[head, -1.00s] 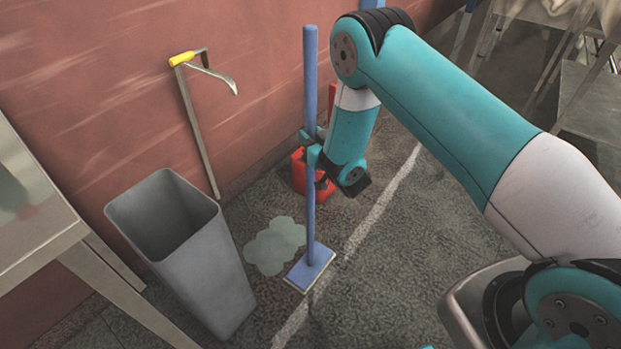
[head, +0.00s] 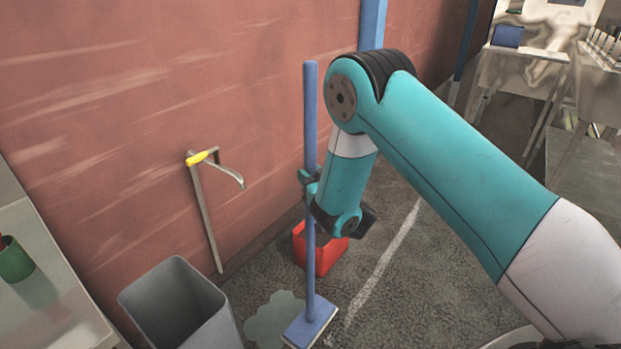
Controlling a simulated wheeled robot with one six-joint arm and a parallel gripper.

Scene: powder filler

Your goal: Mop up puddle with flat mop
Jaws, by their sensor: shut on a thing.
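The flat mop has a long blue handle (head: 311,110) that stands nearly upright and a flat blue head (head: 311,322) low on the floor. My gripper (head: 309,186) is shut on the handle around its middle. The pale grey-green puddle (head: 272,318) lies on the dark floor just left of the mop head. The head's left edge is at or over the puddle's right edge in the picture; I cannot tell whether it touches the floor. The lower edge of the puddle is near the picture's bottom.
A grey bin (head: 178,305) stands left of the puddle. A red bucket (head: 322,252) stands behind the mop. A yellow-handled tool (head: 208,215) leans on the red wall (head: 150,110). A table (head: 50,290) is at left.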

